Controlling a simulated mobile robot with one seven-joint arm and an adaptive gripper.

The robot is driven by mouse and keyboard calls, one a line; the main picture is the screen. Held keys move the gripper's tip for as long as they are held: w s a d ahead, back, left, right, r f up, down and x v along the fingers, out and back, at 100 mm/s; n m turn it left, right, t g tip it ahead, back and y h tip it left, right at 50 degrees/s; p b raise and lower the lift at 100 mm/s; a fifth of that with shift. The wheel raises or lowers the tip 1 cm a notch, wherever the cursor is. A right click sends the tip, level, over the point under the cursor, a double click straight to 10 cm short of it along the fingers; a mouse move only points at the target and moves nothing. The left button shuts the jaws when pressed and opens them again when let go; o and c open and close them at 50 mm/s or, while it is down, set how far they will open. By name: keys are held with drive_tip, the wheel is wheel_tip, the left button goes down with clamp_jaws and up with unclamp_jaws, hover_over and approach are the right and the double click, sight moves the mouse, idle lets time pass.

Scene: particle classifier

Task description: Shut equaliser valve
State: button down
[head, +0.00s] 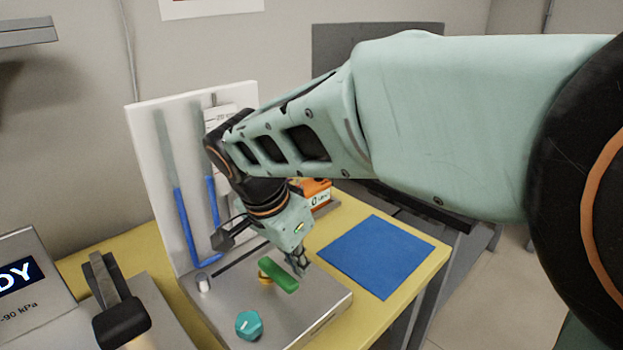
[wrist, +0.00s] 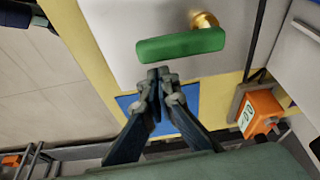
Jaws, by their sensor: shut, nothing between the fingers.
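A green lever handle (head: 278,275) sits on a brass stem (head: 264,279) on top of a grey metal box (head: 324,304). The lever also shows in the wrist view (wrist: 180,46), lying nearly crosswise with the brass stem (wrist: 204,20) at its right end. My gripper (head: 300,265) is shut and empty, pointing down beside the lever's right side in the head view. In the wrist view its fingertips (wrist: 158,73) are together close to the lever's long edge, near its free end. I cannot tell whether they touch it.
A teal knob (head: 249,325) stands at the box's front. A white panel with a blue-filled tube (head: 186,228) rises behind. A black-handled device (head: 119,315) is at left. An orange box (wrist: 262,110) stands near the blue mat (head: 376,256), which is clear.

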drive_tip(key=shift+w+d, duration=1.1)
drive_tip(key=shift+d, duration=0.1)
drive_tip(key=p+v, duration=0.6)
drive_tip(key=v, duration=0.4)
drive_tip(key=shift+a, duration=0.2)
drive_tip(key=shift+w+r, duration=0.1)
drive_tip(key=shift+w, duration=0.05)
